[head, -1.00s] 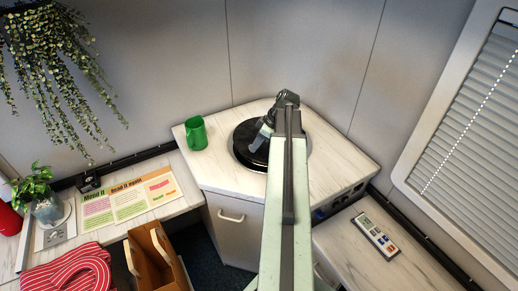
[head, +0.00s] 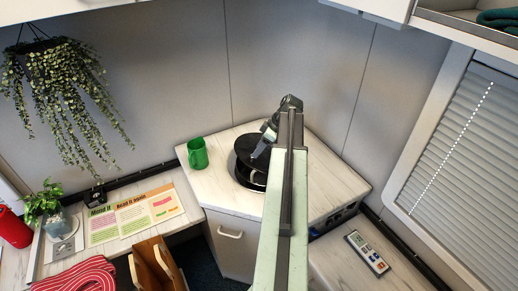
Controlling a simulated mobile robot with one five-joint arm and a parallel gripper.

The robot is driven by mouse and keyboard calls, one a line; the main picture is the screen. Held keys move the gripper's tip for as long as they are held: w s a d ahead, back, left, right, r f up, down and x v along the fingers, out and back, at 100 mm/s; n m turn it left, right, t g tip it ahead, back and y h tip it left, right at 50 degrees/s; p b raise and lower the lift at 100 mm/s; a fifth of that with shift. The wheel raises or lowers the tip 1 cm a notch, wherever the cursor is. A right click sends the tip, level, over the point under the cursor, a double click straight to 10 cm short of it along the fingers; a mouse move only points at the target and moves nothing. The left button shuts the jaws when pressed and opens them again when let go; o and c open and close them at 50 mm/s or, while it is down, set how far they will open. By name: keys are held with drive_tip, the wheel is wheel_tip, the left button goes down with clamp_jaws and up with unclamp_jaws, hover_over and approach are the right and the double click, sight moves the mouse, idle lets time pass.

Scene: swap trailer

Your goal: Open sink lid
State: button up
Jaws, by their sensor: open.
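The round black sink lid (head: 245,146) is in the corner counter's middle in the head view. It stands tilted up, and part of the open sink (head: 246,178) shows below it. My gripper (head: 262,146) is over the lid's right side, with its jaws open. My arm hides the right part of the lid and sink, and I cannot tell whether the jaws touch the lid.
A green mug (head: 198,154) stands on the counter (head: 222,188), left of the sink. A wooden organiser (head: 156,265) and a folded red striped cloth (head: 75,275) are at lower left. A remote (head: 368,252) lies on the right surface. Walls close the corner behind.

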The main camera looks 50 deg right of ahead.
drive_tip(key=p+v, duration=0.6)
drive_tip(key=v, duration=0.1)
drive_tip(key=shift+s+r, duration=0.15)
drive_tip(key=shift+s, duration=0.05)
drive_tip(key=w+a+f+m+b, duration=0.1)
drive_tip(key=f+m+b, duration=0.1)
drive_tip(key=m, duration=0.1)
drive_tip(key=w+a+f+m+h+b, duration=0.1)
drive_tip(key=f+m+b, duration=0.2)
drive_tip(key=w+a+f+m+b, duration=0.1)
drive_tip(key=f+m+b, duration=0.2)
drive_tip(key=shift+a+f+t+h, duration=0.2)
drive_tip(key=shift+a+t+h, duration=0.1)
drive_tip(key=shift+h, duration=0.1)
drive_tip(key=shift+w+f+b, duration=0.25)
drive_tip(key=shift+w+b, duration=0.15)
drive_tip(key=shift+b, duration=0.05)
drive_tip(key=shift+r, duration=0.1)
